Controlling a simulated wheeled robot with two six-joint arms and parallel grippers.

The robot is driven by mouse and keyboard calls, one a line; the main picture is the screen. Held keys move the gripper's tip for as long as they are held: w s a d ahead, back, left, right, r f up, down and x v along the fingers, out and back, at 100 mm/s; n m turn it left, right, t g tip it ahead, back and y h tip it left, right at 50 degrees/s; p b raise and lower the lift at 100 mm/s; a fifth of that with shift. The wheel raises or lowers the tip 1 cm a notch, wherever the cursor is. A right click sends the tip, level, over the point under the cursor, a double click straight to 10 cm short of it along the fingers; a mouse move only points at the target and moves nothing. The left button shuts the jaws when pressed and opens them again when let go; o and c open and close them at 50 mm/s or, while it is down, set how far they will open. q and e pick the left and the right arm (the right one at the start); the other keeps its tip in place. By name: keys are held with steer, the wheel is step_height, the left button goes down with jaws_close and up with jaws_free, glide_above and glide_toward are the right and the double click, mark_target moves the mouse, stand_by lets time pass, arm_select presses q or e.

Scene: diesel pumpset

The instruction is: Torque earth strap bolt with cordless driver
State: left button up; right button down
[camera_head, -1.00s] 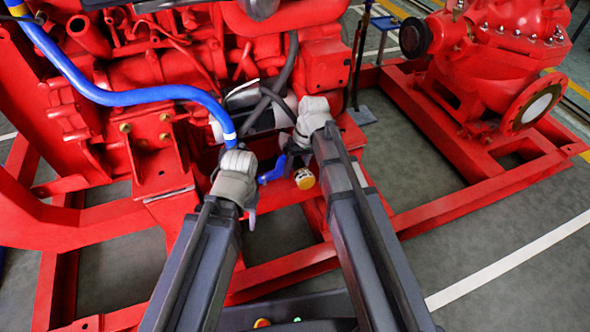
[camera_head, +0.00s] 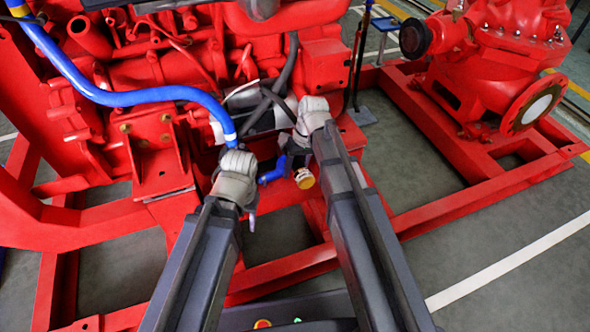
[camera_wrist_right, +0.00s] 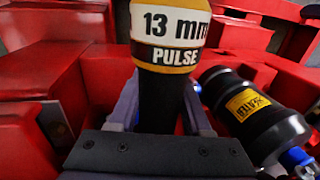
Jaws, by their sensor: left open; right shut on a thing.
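The cordless driver shows in the right wrist view as a white body (camera_wrist_right: 172,25) marked "13 mm" and "PULSE", with yellow bands and a black grip. My right gripper (camera_wrist_right: 163,112) is shut on that grip. In the head view the yellow end of the driver (camera_head: 304,178) shows just below my right gripper (camera_head: 297,150). My left gripper (camera_head: 243,190) is open, to the left of and a little lower than the right one. Its fingertips are partly hidden by its own wrist. I cannot pick out the earth strap or its bolt.
The red engine (camera_head: 150,75) and its red base frame (camera_head: 290,262) lie ahead and around my arms. A blue hose (camera_head: 140,96) runs down close to my left wrist. A red pump (camera_head: 500,60) is at right.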

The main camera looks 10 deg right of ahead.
steer(key=shift+w, duration=0.2)
steer(key=shift+s+d, duration=0.25)
steer(key=shift+s, duration=1.05)
steer(key=shift+s+d, duration=0.2)
steer(key=shift+s, duration=1.1)
